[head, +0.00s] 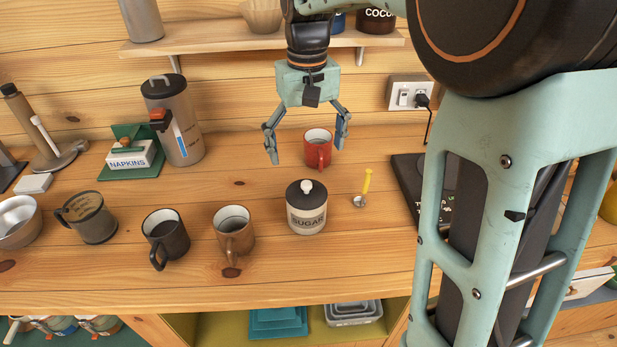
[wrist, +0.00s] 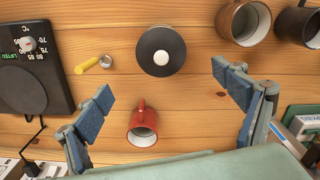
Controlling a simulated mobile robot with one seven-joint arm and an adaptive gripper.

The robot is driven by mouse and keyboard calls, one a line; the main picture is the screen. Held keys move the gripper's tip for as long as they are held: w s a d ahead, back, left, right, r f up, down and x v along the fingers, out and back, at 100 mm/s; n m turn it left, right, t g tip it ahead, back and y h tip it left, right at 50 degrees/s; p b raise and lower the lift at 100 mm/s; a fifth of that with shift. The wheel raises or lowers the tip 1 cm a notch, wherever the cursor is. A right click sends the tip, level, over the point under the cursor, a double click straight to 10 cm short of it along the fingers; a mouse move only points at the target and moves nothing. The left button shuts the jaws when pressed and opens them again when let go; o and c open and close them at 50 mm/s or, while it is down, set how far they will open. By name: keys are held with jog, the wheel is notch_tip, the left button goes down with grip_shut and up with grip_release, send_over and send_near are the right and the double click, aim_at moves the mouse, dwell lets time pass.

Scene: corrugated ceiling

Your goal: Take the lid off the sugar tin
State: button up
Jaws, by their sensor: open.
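The sugar tin (head: 306,217) stands upright on the wooden counter, with a cream body marked SUGAR. Its dark lid (head: 305,194) with a pale round knob is on top. In the wrist view the lid (wrist: 161,51) is seen from above, with the knob near its middle, and hides the tin's body. My gripper (head: 307,157) is open and empty, above and behind the tin in the head view. In the wrist view the lid lies beyond the fingertips of my gripper (wrist: 163,80), between them sideways. Nothing touches the lid.
A red mug (head: 318,148) stands behind the tin. A brown mug (head: 234,232) and a black mug (head: 165,235) stand to its left. A yellow-handled scoop (head: 365,188) and a dark scale-like device (head: 408,178) are to its right. The counter in front is clear.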

aim_at(307, 184)
notch_tip(307, 184, down, 10)
jog(key=shift+a+f, duration=0.1)
jog(key=shift+a, duration=0.05)
jog(key=shift+s, duration=0.1)
grip_shut()
dwell(0.9)
